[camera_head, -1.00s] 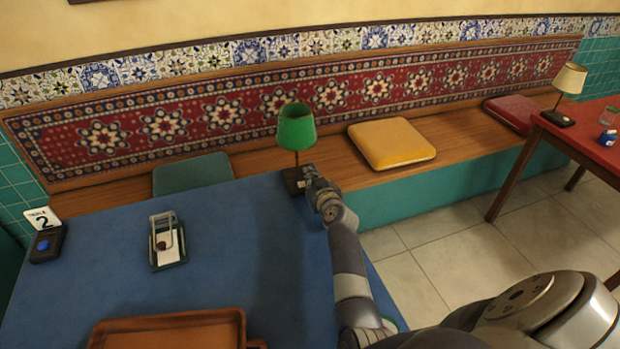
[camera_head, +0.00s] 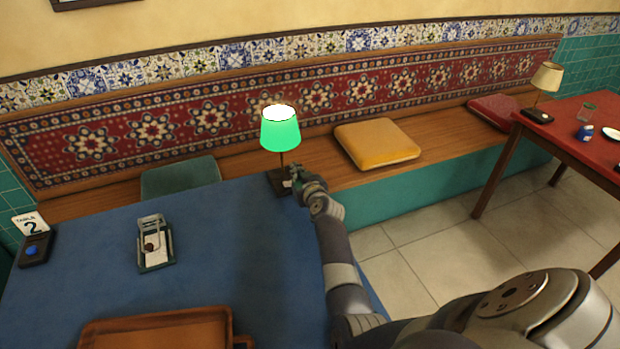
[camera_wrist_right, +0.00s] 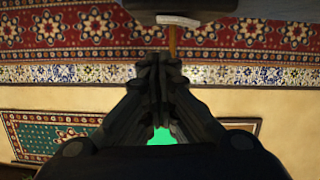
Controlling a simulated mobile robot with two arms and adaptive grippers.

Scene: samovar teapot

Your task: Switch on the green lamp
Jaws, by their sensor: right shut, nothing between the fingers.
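The green lamp (camera_head: 280,130) stands upright at the far right corner of the blue table (camera_head: 240,245). Its shade glows bright green and its top opening is white with light. Its dark base (camera_head: 280,182) sits on the tabletop. My right gripper (camera_head: 297,184) is shut and empty, with its tips at the right side of the base; whether they touch it I cannot tell. In the right wrist view the shut fingers (camera_wrist_right: 158,75) point at the dark base (camera_wrist_right: 205,8) with a pale switch (camera_wrist_right: 178,20), and glowing green shows between the finger links. My left gripper is not in view.
A wooden tray (camera_head: 160,330), a napkin holder (camera_head: 154,243) and a black device with a blue button (camera_head: 35,250) by a number 2 sign are on the blue table. A cream-shaded lamp (camera_head: 547,77) stands on the red table (camera_head: 570,125).

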